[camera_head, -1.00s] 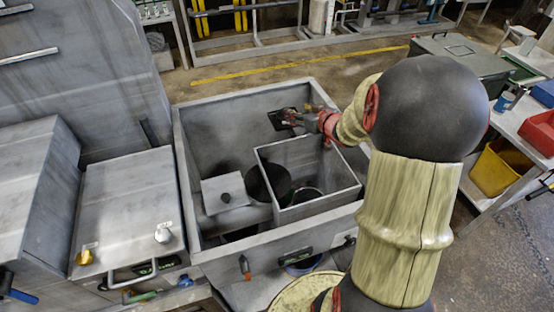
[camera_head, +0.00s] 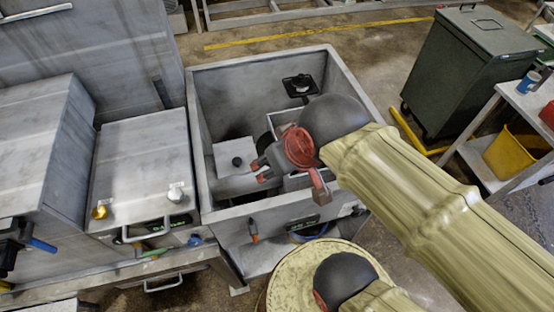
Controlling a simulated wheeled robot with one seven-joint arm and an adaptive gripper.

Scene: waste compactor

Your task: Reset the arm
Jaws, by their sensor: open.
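My gripper (camera_head: 259,171) is over the open grey metal bin of the compactor (camera_head: 225,215), near its front right part. Its red and grey fingers point left and stand apart, with nothing seen between them. A square plate with a black knob (camera_head: 237,161) lies inside the bin, left of my gripper. A black fitting (camera_head: 298,86) is on the bin's back wall.
A closed grey box with a handle (camera_head: 140,170) stands left of the bin. A dark green wheeled container (camera_head: 465,70) stands at the back right. A shelf table with a yellow bucket (camera_head: 515,152) is at the right.

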